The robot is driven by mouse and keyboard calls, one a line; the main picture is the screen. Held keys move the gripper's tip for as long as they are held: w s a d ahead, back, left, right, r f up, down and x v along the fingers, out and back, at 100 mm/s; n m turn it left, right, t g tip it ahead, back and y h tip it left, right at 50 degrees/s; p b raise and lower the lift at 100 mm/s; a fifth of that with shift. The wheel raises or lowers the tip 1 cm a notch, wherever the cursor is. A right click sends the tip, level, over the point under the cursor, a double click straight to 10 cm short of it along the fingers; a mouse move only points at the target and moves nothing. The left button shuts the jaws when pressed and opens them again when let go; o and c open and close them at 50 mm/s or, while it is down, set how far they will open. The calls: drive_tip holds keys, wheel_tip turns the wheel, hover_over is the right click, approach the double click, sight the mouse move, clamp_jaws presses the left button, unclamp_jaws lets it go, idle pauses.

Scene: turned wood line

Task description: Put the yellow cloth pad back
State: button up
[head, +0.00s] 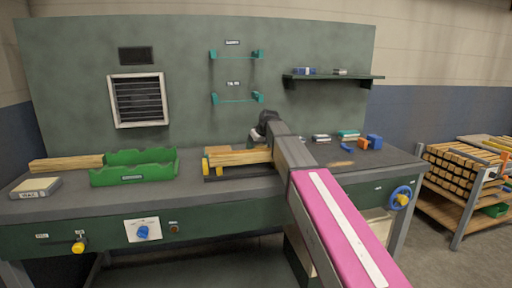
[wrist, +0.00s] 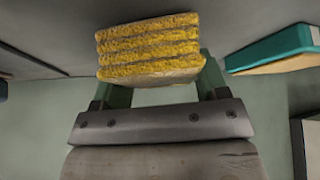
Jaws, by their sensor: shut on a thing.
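The yellow cloth pad (wrist: 148,42), a ridged block with a paler side, is held between the two green fingers of my gripper (wrist: 155,80) in the wrist view. My gripper is shut on it. In the head view my gripper (head: 258,136) is over the middle of the bench, behind the wooden pieces, partly hidden by my own wrist. The pad cannot be made out clearly there.
The bench (head: 225,184) holds a green tray (head: 133,175), a WAX-labelled block (head: 35,188), wooden pieces (head: 240,157) and a teal-topped block (head: 348,134). Teal brackets (head: 237,98) and a shelf (head: 333,78) are on the back panel. A blue handwheel (head: 401,197) is at front right.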

drive_tip(key=shift+f, duration=0.25)
drive_tip(key=shift+f, duration=0.15)
drive_tip(key=o, duration=0.9)
drive_tip(key=v, duration=1.2)
drive_tip(key=shift+r, duration=0.25)
drive_tip(key=shift+a, duration=0.1)
